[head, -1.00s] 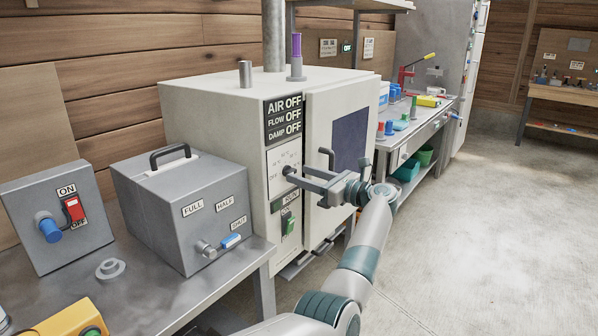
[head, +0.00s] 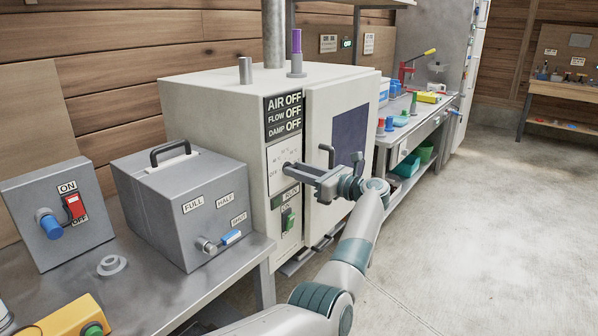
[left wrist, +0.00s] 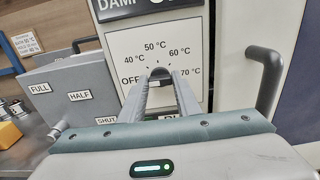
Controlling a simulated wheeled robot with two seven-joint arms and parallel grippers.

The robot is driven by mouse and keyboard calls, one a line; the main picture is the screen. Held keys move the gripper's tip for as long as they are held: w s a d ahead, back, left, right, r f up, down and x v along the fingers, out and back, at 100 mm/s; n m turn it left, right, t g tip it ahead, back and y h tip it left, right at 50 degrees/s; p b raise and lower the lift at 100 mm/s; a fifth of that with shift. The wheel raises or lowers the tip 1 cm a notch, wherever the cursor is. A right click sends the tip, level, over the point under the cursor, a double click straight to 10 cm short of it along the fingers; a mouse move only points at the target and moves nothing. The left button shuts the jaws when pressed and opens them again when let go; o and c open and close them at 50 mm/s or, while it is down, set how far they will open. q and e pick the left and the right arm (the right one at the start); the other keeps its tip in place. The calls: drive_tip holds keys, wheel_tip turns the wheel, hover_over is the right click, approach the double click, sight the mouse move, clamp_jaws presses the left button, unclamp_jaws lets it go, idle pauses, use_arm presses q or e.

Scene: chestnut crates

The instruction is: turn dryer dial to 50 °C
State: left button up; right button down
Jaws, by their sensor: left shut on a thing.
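The dryer (head: 225,110) is a large cream cabinet with a black panel (head: 284,115) reading AIR OFF, FLOW OFF, DAMP OFF. Below it is a white dial plate, marked OFF, 40, 50, 60 and 70 °C in the left wrist view (left wrist: 135,48). My right gripper is not in view.
A dark door handle (left wrist: 266,80) stands out just right of the gripper. A green switch (head: 287,220) sits below the dial. The floor at right is clear.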

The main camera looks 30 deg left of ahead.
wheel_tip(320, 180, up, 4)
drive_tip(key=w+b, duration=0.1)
use_arm(q)
drive_tip(key=shift+w+f+m+p, duration=0.1)
drive_tip(key=shift+m+p, duration=0.8)
drive_tip(key=shift+m, duration=3.55)
drive_tip(key=shift+w+m+p, duration=0.1)
drive_tip(key=shift+m+p, duration=0.75)
drive_tip(key=shift+m, duration=3.6)
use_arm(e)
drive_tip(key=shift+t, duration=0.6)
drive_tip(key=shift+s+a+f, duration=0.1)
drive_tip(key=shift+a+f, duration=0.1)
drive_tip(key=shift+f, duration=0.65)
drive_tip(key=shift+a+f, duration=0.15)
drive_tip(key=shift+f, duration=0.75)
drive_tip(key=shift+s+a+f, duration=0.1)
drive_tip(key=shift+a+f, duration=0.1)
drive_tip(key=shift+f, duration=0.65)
